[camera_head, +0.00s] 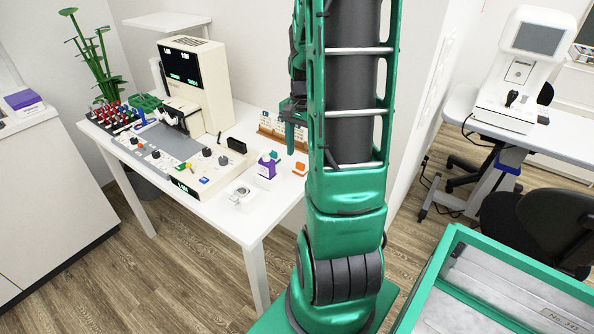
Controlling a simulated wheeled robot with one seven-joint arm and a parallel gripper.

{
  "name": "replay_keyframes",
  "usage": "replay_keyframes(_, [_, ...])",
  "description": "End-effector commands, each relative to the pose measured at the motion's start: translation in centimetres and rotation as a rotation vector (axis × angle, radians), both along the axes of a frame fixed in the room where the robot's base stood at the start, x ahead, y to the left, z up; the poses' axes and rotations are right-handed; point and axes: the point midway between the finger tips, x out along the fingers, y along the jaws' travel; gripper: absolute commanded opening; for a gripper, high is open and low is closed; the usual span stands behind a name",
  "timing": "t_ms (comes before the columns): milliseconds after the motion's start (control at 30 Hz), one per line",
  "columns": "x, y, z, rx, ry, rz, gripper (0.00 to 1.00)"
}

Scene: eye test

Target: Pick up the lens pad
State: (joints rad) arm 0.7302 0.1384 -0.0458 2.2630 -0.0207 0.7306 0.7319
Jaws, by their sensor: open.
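A white table (258,229) stands left of my arm. At its front corner lies a small white pad-like piece (241,194) with a grey round part on it. A purple holder (266,168) with a teal top stands just behind it, and a small orange piece (300,169) lies to the right. I cannot tell for sure which of these is the lens pad. My gripper (291,133) is above the table's back right part, pointing down, open, with nothing seen in it. My arm hides part of it.
A cream machine (196,80) with a dark screen and a control panel (180,160) with knobs fill the table's left. A small rack (283,131) stands behind. A green plant-like stand (95,55) is at the back left. A white instrument (520,70) stands on another table, right.

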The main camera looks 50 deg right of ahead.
Motion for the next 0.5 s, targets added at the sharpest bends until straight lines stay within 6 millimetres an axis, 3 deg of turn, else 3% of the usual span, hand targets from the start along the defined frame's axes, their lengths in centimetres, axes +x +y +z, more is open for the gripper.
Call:
replay_keyframes(300, [0.4,0.3,-4.0,0.003,0.003,0.001,0.56])
replay_keyframes(500, [0.5,0.3,-5.1,0.000,0.000,0.001,0.56])
